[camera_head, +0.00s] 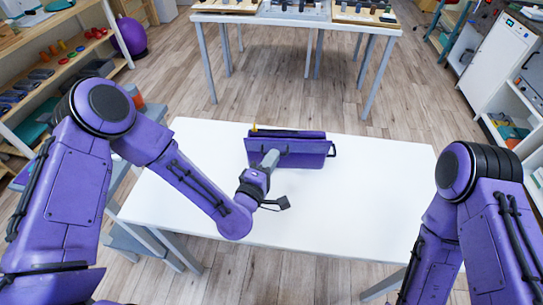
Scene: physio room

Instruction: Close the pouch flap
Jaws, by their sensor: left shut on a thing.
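A purple pouch (300,148) with dark edging lies towards the back of the white table (350,215), left of the table's middle. A dark loop shows at its right end, and a small yellow piece at its back left corner. My left gripper (270,160) reaches over the pouch's front from below and is shut on it, at what looks like the flap's edge; the fingertips are small and partly hidden. I cannot tell how far the flap is open. My right arm is at the right, and its gripper is out of view.
The right half of the white table is bare. Another table (300,18) with boards and small items stands behind. Shelves (50,75) line the left, with a purple ball (130,36) beside them. A white cabinet (497,65) stands at the right.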

